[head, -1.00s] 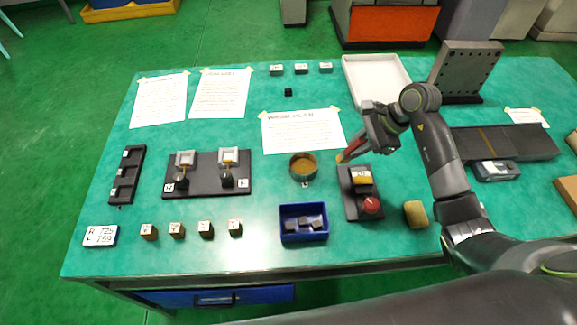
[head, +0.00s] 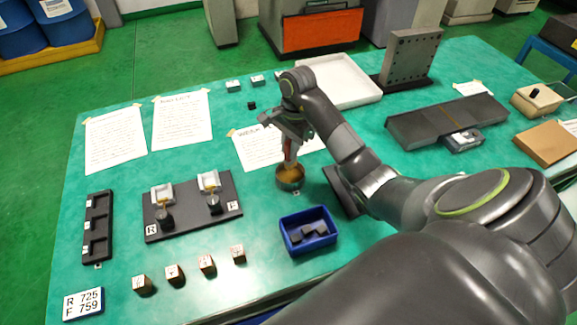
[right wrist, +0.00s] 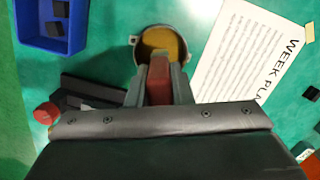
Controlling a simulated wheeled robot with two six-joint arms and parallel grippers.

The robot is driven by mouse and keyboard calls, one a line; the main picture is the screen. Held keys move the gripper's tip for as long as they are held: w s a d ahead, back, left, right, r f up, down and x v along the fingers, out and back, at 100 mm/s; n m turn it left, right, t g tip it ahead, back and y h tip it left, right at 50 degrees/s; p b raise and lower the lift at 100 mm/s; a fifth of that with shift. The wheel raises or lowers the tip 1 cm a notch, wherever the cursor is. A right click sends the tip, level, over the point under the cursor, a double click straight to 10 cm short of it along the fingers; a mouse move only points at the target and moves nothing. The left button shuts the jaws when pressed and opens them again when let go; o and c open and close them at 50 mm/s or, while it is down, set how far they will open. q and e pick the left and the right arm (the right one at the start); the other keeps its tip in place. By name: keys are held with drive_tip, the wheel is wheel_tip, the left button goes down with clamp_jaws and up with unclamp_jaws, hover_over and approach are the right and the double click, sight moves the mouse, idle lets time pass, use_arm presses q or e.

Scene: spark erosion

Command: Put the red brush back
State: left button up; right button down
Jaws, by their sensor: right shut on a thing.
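My right gripper (head: 288,138) is shut on the red brush (head: 290,152) and points down. The brush hangs roughly upright, its lower end at the mouth of the round metal pot (head: 291,184); I cannot tell whether it touches the inside. In the right wrist view the red handle (right wrist: 160,82) sits between the two fingers, and the pot (right wrist: 136,52) with its tan-yellow inside lies just beyond. The bristles are hard to tell from the pot's inside. My left gripper is not in view.
A blue bin (head: 311,246) with dark blocks stands in front of the pot. A black fixture (head: 232,191) marked R and F lies to its left. A paper sheet (head: 253,154) lies behind. My right arm hides part of a dark base (head: 343,194). Several small blocks line the front.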

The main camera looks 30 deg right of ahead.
drive_tip(key=shift+f, duration=0.55)
wheel_tip(320, 180, down, 4)
drive_tip(key=shift+r, duration=0.1)
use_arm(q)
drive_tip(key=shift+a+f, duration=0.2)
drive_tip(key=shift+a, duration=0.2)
use_arm(e)
drive_tip(key=shift+f, duration=0.25)
drive_tip(key=c, duration=1.3)
unclamp_jaws()
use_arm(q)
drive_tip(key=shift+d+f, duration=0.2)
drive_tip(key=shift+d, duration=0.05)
use_arm(e)
drive_tip(key=shift+r, duration=0.1)
